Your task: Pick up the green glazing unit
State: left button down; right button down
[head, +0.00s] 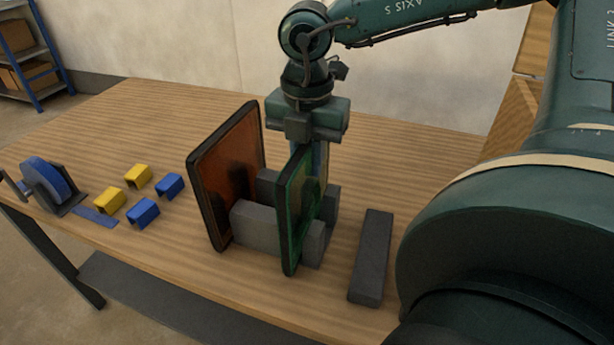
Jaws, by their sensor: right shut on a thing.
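The green glazing unit (288,219) is a thin upright panel with a dark frame and green edges. It stands in a grey slotted block rack (257,229) on the wooden table. My right gripper (318,155) points down from above and is shut on the green unit near its upper far part. The fingertips are mostly hidden behind the panel. An orange-brown glazing unit (228,170) with a black frame stands upright to the left in the same rack. My left gripper is not in view.
A dark grey bar (371,257) lies on the table (120,119) right of the rack. Yellow blocks (109,200), blue blocks (143,212) and a blue tape roll (45,180) are at the left. The table's back left is clear.

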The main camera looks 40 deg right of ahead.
jog(key=shift+r, duration=0.2)
jog(key=shift+w+r, duration=0.1)
jog(key=shift+r, duration=0.45)
notch_tip(320, 180, up, 27)
jog(key=p, duration=0.2)
jog(key=shift+f, duration=0.15)
dwell(0.4)
